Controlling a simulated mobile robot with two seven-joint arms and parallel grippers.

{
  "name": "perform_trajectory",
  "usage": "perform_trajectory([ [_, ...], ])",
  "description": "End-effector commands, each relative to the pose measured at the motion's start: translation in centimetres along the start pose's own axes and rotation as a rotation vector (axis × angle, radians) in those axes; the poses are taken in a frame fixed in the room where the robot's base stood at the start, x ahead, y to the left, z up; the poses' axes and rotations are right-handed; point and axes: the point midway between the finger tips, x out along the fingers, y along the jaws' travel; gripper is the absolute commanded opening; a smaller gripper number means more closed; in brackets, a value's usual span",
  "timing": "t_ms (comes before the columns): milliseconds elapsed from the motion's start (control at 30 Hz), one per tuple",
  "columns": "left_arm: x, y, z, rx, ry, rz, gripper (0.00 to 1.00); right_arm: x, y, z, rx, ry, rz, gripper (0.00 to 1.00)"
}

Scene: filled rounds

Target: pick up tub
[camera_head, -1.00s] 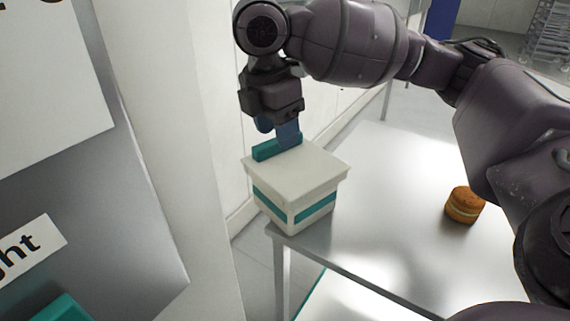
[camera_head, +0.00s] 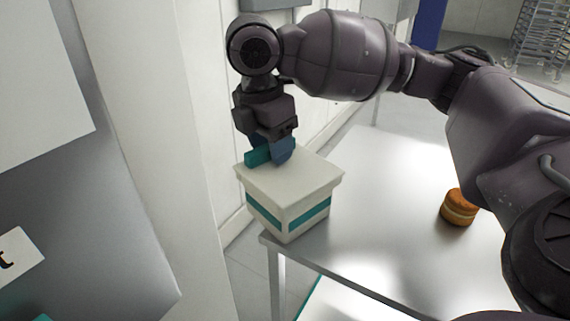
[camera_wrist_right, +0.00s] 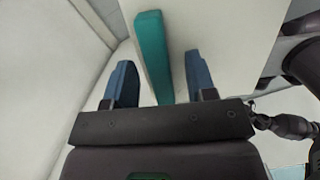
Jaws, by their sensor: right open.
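The tub (camera_head: 290,183) is a cream, square box with a lid, a teal band round its sides and a teal bar handle (camera_head: 258,156) on top. It stands at the left corner of the metal table. My right gripper (camera_head: 270,150) points down over the lid with its blue fingers at the handle. In the right wrist view the teal handle (camera_wrist_right: 153,55) runs between the two open fingers (camera_wrist_right: 158,82), with a gap visible on each side. The lid (camera_wrist_right: 225,50) lies to the right there. My left gripper is out of view.
An orange-brown round sandwich-like item (camera_head: 458,207) sits on the metal table (camera_head: 375,200), right of the tub. A white wall and pillar (camera_head: 140,150) stand close on the left. The table between tub and round item is clear.

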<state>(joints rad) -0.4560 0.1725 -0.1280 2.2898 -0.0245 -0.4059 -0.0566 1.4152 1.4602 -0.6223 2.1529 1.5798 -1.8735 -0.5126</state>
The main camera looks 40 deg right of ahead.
Motion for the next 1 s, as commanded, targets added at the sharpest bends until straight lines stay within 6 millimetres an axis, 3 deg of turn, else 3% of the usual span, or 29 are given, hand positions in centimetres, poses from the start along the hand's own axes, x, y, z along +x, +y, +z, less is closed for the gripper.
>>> perform_trajectory([
  [600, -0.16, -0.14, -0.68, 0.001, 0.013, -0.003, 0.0, 0.19, -0.02, -0.01, 0.001, 0.0, -0.001, 0.51],
  [933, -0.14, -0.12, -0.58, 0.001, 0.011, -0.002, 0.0, 0.31, -0.01, -0.04, 0.0, 0.0, -0.002, 0.0],
  [1000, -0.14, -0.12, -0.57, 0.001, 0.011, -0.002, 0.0, 0.32, -0.01, -0.04, 0.0, 0.0, -0.002, 0.0],
])
